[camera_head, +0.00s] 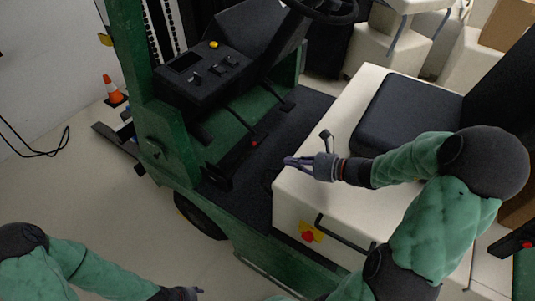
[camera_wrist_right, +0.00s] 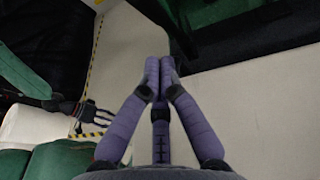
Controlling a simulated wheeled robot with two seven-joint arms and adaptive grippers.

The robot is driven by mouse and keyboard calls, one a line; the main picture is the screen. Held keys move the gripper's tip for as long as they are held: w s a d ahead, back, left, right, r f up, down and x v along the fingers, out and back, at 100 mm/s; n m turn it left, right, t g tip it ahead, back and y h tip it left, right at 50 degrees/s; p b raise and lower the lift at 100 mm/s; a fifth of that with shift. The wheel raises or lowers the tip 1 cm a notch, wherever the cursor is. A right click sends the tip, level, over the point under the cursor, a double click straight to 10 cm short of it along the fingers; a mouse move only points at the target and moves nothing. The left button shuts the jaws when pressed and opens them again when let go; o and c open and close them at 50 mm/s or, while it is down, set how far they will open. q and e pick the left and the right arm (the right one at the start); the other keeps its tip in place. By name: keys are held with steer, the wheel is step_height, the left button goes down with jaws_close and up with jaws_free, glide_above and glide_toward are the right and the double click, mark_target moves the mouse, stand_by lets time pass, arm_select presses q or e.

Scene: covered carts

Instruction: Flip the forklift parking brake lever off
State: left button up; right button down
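A thin lever with a red tip (camera_head: 254,143) stands out below the forklift's dashboard, over the dark footwell; I take it for the parking brake lever. My right gripper (camera_head: 288,161) is to the right of and slightly below the red tip, apart from it, over the edge of the cream seat base. In the right wrist view its purple fingers (camera_wrist_right: 159,62) meet at the tips with nothing seen between them. My left gripper (camera_head: 190,293) is only partly in view at the bottom edge, away from the forklift controls; its finger state is unclear.
The dashboard (camera_head: 205,72) carries small levers and a yellow knob (camera_head: 213,44). The steering wheel (camera_head: 322,8) is above, and the black seat (camera_head: 400,115) lies right. A green mast post (camera_head: 150,110) stands left. An orange cone (camera_head: 113,90) is on the floor.

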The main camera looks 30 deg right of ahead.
steer(key=w+a+b, duration=0.2)
steer(key=w+a, duration=0.3)
steer(key=w, duration=0.1)
steer(key=shift+w+a+r, duration=0.15)
steer(key=shift+w, duration=0.15)
steer(key=shift+r, duration=0.1)
steer(key=w+a+r+p, duration=0.1)
steer(key=w+p, duration=0.1)
steer(key=p, duration=0.2)
steer(key=w+a+r+g+h+p, duration=0.1)
steer(key=w+a+r+p, duration=0.1)
steer(key=w+p, duration=0.1)
steer(key=w+a+r+g+p, duration=0.1)
steer(key=w+r+p, duration=0.1)
steer(key=p, duration=0.3)
steer(key=shift+w+a+r+h+p, duration=0.1)
steer(key=shift+w+a+h+p, duration=0.05)
steer(key=shift+a+h+p, duration=0.2)
steer(key=w+a+r+g+p, duration=0.1)
steer(key=w+a+p, duration=0.3)
steer(key=w+p, duration=0.4)
steer(key=shift+r+g+h+p, duration=0.35)
steer(key=shift+g+h+p, duration=0.1)
steer(key=shift+p, duration=0.25)
